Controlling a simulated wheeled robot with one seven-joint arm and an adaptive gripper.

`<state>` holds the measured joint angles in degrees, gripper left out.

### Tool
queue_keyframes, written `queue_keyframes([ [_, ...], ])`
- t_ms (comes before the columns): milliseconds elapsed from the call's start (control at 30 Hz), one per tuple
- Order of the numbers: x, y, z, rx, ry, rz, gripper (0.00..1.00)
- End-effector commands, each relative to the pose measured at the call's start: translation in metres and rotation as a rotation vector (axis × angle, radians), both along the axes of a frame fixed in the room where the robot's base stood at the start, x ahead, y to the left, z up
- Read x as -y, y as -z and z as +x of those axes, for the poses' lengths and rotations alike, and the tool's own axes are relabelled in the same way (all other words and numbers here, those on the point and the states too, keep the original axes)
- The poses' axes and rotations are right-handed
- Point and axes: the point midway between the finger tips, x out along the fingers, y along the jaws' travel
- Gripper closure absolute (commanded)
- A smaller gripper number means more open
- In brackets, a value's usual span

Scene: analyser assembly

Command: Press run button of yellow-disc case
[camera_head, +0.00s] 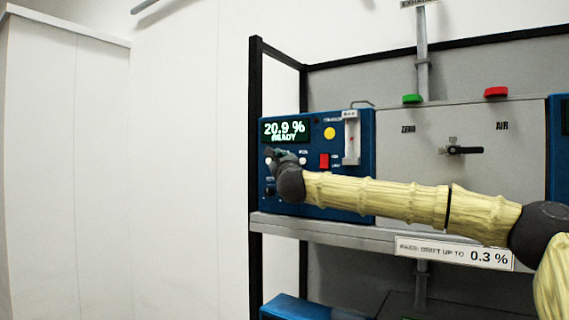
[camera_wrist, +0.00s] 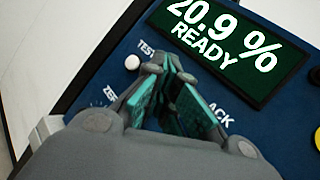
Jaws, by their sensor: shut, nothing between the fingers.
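The yellow-disc case is a blue box (camera_head: 367,150) on the shelf, with a yellow disc (camera_head: 330,132) at its upper right. Its display (camera_head: 285,130) reads "20.9 %" and "READY"; it also shows in the wrist view (camera_wrist: 232,45). My gripper (camera_head: 272,154) is shut and empty in front of the left part of the panel. In the wrist view its fingertips (camera_wrist: 160,66) are close to a white button (camera_wrist: 132,62) labelled "TEST", just right of it. A label ending in "ACK" is partly hidden by the fingers. I cannot read any run label.
A red switch (camera_head: 324,160) and a clear tube (camera_head: 352,140) are on the case's right side. A grey panel (camera_head: 420,140) with green and red knobs and a valve handle (camera_head: 460,150) stands right of it. Another blue case (camera_head: 290,308) is below. The left side is free.

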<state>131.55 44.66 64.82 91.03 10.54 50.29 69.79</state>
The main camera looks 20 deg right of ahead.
Motion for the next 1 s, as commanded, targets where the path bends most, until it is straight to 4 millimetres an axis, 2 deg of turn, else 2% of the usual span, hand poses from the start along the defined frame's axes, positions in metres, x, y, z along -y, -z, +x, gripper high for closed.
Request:
queue_keyframes([
  [633, 0.003, 0.0, 0.001, 0.0, 0.001, 0.0, 1.0],
  [1000, -0.009, 0.002, -0.007, 0.0, 0.001, 0.001, 1.0],
])
